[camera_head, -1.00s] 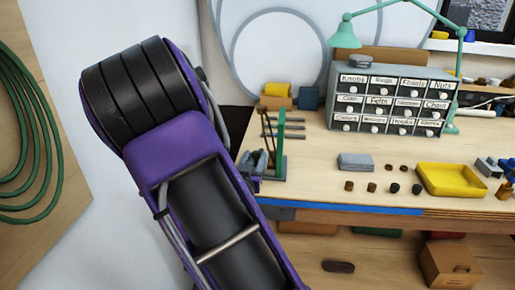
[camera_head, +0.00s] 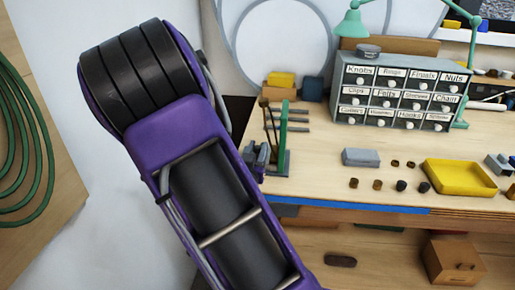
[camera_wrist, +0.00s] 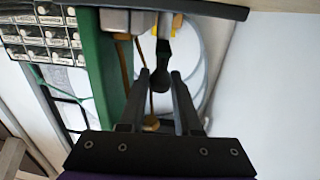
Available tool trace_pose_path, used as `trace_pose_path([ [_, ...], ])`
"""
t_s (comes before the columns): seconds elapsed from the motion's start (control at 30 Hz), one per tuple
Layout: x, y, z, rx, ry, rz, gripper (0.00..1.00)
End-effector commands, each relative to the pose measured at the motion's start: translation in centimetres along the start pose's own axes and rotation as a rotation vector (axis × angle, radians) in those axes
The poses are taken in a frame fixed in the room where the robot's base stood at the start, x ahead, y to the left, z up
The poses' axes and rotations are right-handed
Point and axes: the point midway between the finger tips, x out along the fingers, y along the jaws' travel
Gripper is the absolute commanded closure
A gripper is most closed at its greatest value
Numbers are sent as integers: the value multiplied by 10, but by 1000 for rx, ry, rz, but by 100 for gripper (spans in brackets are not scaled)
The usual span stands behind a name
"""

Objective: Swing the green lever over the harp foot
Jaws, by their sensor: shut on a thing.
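My gripper (camera_wrist: 160,76) shows in the wrist view with its two black fingers closed around a dark, rounded knob (camera_wrist: 161,80). The knob hangs from a thin dark stem, and I cannot tell whether it is the end of the green lever. Beside the fingers, to the left and apart from them, is a broad green upright (camera_wrist: 108,65). A thin brass rod (camera_wrist: 126,62) runs between the green upright and the knob. In the head view the green upright (camera_head: 283,140) stands at the bench's left end, with grey prongs. My arm hides much there. I cannot make out the harp foot.
A labelled drawer cabinet (camera_head: 398,98) stands on the bench behind. A grey block (camera_head: 361,157), several small dark knobs and a yellow tray (camera_head: 460,190) lie to the right. Bare bench top (camera_head: 320,165) lies between the upright and grey block.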

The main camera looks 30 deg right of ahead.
Motion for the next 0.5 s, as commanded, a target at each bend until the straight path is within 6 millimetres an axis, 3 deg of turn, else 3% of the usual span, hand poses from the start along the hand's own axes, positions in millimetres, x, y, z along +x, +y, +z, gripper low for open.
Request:
trace_pose_path([
  [0.03, 0, 0, 0, 0, 0, 0, 90],
  [0.1, 0, 0, 0, 0, 0, 0, 100],
  [0.5, 0, -2, -1, 0, 1, 28, 100],
])
